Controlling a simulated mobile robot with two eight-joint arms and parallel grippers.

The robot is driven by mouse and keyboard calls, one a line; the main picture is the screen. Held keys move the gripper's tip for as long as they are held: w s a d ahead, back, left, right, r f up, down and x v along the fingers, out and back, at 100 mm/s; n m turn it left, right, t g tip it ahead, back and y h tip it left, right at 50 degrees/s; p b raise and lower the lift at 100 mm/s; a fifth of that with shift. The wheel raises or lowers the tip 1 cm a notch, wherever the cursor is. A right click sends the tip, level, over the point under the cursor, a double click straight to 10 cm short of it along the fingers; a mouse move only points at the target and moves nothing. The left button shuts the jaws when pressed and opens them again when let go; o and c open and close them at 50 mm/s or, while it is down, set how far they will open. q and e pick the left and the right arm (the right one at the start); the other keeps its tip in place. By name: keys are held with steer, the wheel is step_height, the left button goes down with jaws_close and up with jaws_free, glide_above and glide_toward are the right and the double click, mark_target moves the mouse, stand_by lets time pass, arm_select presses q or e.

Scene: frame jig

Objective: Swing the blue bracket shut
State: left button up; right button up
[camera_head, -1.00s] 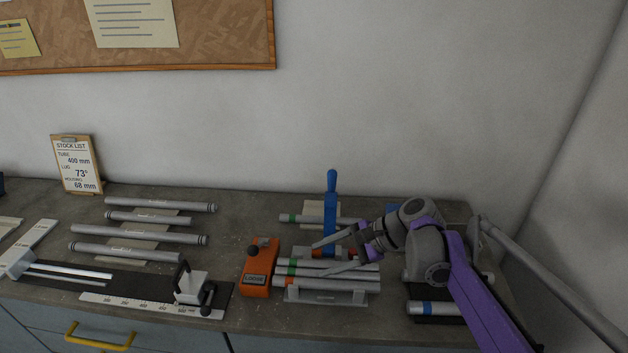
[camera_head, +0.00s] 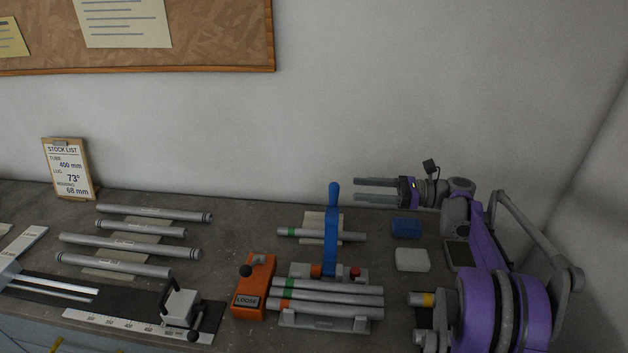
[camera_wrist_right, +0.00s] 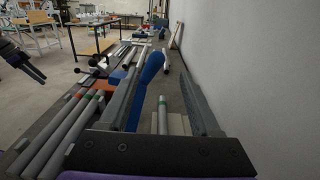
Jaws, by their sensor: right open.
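The blue bracket (camera_head: 331,235) is a tall upright lever with a rounded top, standing behind the rack of tubes in the head view. It also shows in the right wrist view (camera_wrist_right: 150,70), near the left finger. My right gripper (camera_head: 357,190) is open and empty. It points left, above the back of the bench, to the right of the bracket's top and apart from it in the head view. In the right wrist view, a dark gripper (camera_wrist_right: 30,67), apparently my left, shows at the far left; its jaws are too small to judge.
Several grey tubes (camera_head: 325,301) lie in the rack in front of the bracket. An orange block (camera_head: 254,288) marked LOOSE is left of it. A blue box (camera_head: 406,228) and a white box (camera_head: 412,260) lie to the right. The wall rises close behind the bench.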

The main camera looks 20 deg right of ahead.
mark_target(332, 188)
steer(key=x, duration=0.7)
steer(key=p+x, duration=0.1)
steer(key=x, duration=0.2)
steer(key=shift+s+a+r, duration=0.1)
steer(key=shift+s+a, duration=0.05)
steer(key=shift+a, duration=0.25)
jaws_close()
stand_by(0.9)
